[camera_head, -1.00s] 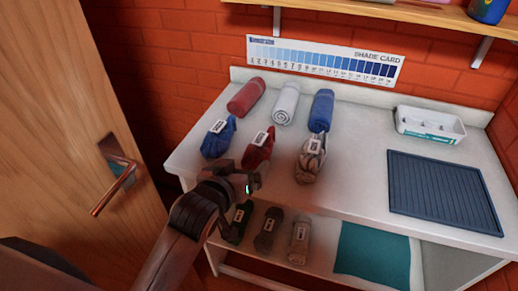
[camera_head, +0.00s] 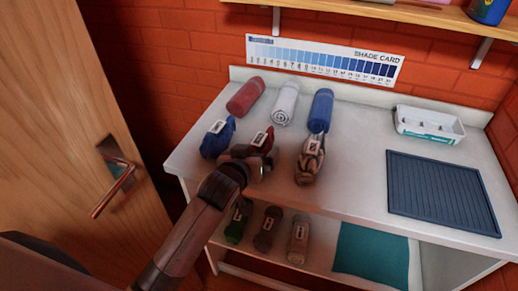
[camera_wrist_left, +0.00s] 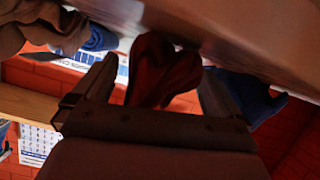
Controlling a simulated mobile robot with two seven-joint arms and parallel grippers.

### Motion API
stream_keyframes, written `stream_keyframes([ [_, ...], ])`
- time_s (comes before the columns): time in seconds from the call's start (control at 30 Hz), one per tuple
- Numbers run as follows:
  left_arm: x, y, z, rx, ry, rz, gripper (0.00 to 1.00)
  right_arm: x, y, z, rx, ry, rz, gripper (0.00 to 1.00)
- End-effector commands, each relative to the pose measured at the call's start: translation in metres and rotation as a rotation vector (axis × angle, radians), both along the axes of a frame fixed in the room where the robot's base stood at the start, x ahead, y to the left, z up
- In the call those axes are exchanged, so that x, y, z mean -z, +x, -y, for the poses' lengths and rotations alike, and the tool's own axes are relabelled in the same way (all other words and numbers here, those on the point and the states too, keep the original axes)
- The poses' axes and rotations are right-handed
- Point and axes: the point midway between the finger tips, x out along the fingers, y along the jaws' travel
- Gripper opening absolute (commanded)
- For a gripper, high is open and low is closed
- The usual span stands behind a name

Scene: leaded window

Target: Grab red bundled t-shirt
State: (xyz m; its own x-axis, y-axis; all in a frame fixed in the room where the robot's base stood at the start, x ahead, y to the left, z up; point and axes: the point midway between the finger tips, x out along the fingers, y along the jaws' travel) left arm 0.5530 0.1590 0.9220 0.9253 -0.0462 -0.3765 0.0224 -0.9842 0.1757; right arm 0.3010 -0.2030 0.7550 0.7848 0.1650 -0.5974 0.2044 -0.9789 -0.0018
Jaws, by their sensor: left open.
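The red bundled t-shirt (camera_head: 262,141) with a white tag lies on the white table top (camera_head: 356,182), in the front row between a blue bundle (camera_head: 217,139) and a tan patterned bundle (camera_head: 309,160). My left gripper (camera_head: 249,158) is at its near side, and the hand hides its lower part. In the left wrist view the red bundle (camera_wrist_left: 151,72) shows between the two open fingers. I cannot tell whether the fingers touch it. My right gripper is not in view.
A white tray (camera_head: 430,126) and a dark ribbed mat (camera_head: 444,192) are on the right. A lower shelf holds more bundles and a teal cloth (camera_head: 371,254). A wooden door (camera_head: 75,110) is at left.

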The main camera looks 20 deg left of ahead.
Motion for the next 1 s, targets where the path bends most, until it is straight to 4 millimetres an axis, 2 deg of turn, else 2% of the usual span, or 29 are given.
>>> stream_keyframes([
  [0.1,0.0,0.0,0.0,0.0,0.0,0.0,0.99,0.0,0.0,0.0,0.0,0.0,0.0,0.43],
  [0.13,0.0,0.0,0.0,0.0,0.0,0.0,0.93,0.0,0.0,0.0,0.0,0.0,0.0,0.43],
  [0.3,0.0,0.0,0.0,0.001,0.001,-0.001,0.38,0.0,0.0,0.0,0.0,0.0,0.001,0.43],
  [0.73,-0.007,0.0,0.0,-0.001,0.0,0.003,0.37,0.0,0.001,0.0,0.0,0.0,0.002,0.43],
  [0.87,-0.021,0.0,0.0,-0.001,-0.002,0.005,0.37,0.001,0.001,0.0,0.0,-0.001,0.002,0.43],
  [1.0,-0.051,0.001,0.0,0.0,-0.002,0.008,0.37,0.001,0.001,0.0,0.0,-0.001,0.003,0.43],
])
